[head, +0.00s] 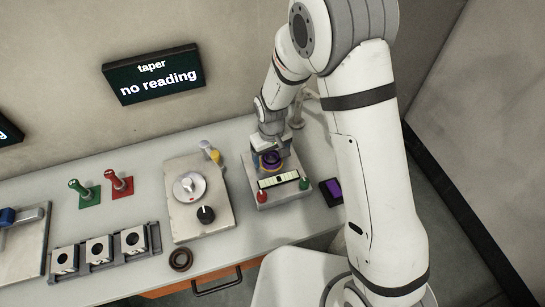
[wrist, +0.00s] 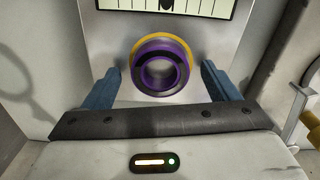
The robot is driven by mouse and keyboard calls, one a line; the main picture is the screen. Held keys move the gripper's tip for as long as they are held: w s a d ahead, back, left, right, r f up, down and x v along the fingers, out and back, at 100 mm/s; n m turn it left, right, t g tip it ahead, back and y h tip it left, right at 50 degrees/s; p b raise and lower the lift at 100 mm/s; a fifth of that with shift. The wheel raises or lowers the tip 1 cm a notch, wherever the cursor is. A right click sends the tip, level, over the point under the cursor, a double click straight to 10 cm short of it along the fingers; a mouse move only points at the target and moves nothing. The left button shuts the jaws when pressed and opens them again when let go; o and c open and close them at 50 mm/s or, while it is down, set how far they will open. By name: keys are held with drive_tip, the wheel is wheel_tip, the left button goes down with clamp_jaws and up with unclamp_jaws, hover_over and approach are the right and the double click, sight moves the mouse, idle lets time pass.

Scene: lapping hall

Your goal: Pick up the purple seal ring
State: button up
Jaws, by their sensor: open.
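The purple seal ring (wrist: 181,72) lies near the middle of the wrist view, with a dark open centre. A yellow-orange ring (wrist: 160,38) shows around its far edge. In the head view the purple ring (head: 271,164) is on the grey device (head: 247,165), partly hidden by my gripper (head: 270,150). My gripper is open, and its two blue fingers stand left and right of the ring in the wrist view (wrist: 161,73), with a gap on each side. I cannot tell the height of the fingertips over the ring.
The device has a scale window (head: 278,180), a red knob (head: 262,196) and a green knob (head: 304,183). Left of it is a plate with a dial (head: 189,186). A dark pad with a purple patch (head: 334,188) lies right. A dark ring (head: 181,260) lies near the front edge.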

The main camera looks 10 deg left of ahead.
drive_tip(key=shift+c, duration=0.3)
drive_tip(key=c, duration=1.1)
